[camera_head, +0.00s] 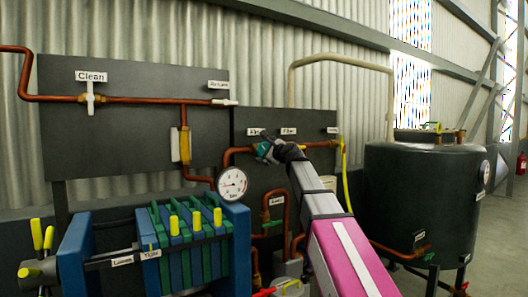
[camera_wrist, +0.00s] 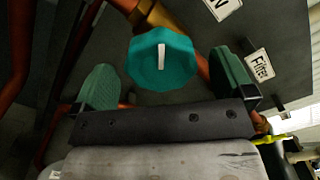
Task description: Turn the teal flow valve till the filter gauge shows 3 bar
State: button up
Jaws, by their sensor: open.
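The teal flow valve (camera_wrist: 162,60) is a faceted knob with a white pointer line, which runs nearly upright in the wrist view. My gripper (camera_wrist: 164,76) is open, with one green-padded finger on each side of the knob and a visible gap to both. In the head view my gripper (camera_head: 270,150) is at the pipe on the dark panel and mostly hides the valve. The round white gauge (camera_head: 232,183) hangs left of my gripper. A "Filter" label (camera_wrist: 261,65) sits right of the knob.
A filter press (camera_head: 180,240) with blue and green plates stands at front left. A white-handled valve (camera_head: 90,98) labelled "Clean" is at upper left. Copper pipes (camera_head: 140,100) cross the panels. A dark tank (camera_head: 415,190) stands at right, with open floor beyond it.

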jog(key=shift+x, duration=1.2)
jog(key=c, duration=0.9)
